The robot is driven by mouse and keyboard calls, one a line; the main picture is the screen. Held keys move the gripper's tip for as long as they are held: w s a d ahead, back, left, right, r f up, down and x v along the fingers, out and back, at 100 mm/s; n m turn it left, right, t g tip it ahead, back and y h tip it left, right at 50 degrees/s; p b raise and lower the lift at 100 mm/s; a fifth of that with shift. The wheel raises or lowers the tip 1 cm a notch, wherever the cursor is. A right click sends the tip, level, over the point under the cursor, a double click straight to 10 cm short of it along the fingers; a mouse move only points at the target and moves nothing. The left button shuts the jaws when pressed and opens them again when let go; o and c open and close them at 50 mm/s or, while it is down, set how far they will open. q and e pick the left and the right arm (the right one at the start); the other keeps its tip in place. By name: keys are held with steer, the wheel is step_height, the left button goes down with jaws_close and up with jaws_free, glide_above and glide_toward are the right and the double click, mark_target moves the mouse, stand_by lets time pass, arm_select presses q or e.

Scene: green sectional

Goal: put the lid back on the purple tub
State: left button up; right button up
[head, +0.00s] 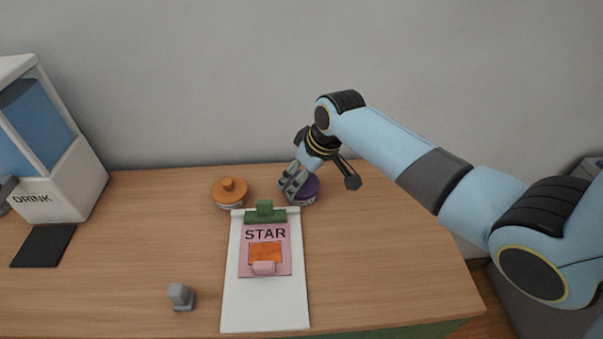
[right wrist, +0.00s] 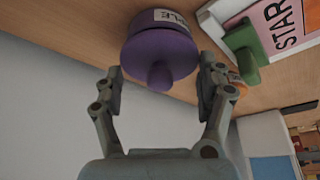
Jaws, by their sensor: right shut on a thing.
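The purple tub (head: 308,201) stands at the back of the wooden table, behind the top right corner of a white clipboard, with a white label on its side. In the right wrist view its labelled wall (right wrist: 172,16) shows beyond the purple lid (right wrist: 158,52), which has a round knob. The lid lies over the tub's top; I cannot tell whether a small gap remains. In the head view the gripper partly hides the lid. My left gripper is not in view.
An orange-lidded tub (head: 229,191) stands left of the purple one. The white clipboard (head: 265,310) with a green clip and a pink STAR card lies in front. A small grey object (head: 181,296), black mat (head: 43,246) and DRINK dispenser (head: 75,185) are left. Table right is clear.

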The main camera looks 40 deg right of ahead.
steer(key=o, duration=0.9)
step_height(320, 180, up, 7)
steer(key=p, duration=0.8)
stand_by(0.3)
jaws_close()
stand_by(0.6)
stand_by(0.4)
